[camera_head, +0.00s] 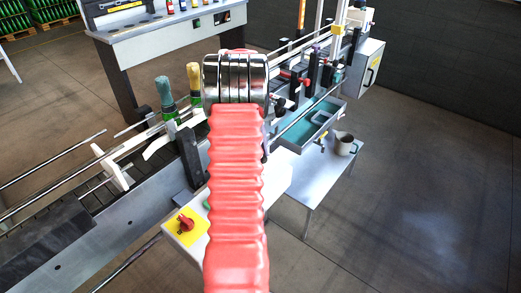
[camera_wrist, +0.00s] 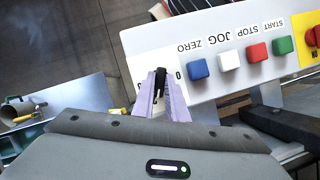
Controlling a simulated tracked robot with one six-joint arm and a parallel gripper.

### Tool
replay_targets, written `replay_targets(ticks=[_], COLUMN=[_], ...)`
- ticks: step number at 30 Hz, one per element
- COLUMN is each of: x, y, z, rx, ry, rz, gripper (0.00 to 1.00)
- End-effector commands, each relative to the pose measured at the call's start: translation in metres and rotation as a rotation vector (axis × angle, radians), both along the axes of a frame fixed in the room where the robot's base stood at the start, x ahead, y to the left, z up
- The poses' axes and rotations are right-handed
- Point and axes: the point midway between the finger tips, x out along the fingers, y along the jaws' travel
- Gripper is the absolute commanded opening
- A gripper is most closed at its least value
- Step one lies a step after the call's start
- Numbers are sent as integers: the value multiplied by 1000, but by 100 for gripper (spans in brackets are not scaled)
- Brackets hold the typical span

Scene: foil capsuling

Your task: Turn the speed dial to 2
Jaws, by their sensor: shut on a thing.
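In the wrist view, the speed dial (camera_wrist: 160,78) is a small black knob on a white scale plate (camera_wrist: 147,103) at the left end of a white control panel (camera_wrist: 222,83). My gripper (camera_wrist: 161,88) has two lilac fingers shut on the dial, one on each side. The fingers hide most of the scale, so I cannot read the setting. In the head view the control panel (camera_head: 186,240) is partly hidden by my red-sleeved arm, and the dial and gripper are not visible.
Blue (camera_wrist: 198,68), white (camera_wrist: 229,60), red (camera_wrist: 257,49) and green (camera_wrist: 283,45) buttons line the panel beside the dial. A red knob (camera_head: 186,224) sits on a yellow plate. A side table (camera_head: 316,183) holds a jug (camera_head: 344,145). Bottles (camera_head: 166,95) stand on the conveyor.

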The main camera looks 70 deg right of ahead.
Motion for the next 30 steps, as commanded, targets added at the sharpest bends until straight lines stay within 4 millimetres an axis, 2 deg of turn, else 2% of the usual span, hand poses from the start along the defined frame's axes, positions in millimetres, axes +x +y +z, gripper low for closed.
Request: replay_targets(ticks=[9,21,22,30], x=[0,0,0,0], y=[-1,-1,-1,-1], z=[0,0,0,0], rx=[0,-1,-1,-1], ry=[-1,-2,-2,-1], rz=[-100,-107,-107,-106], gripper=[0,0,14,31])
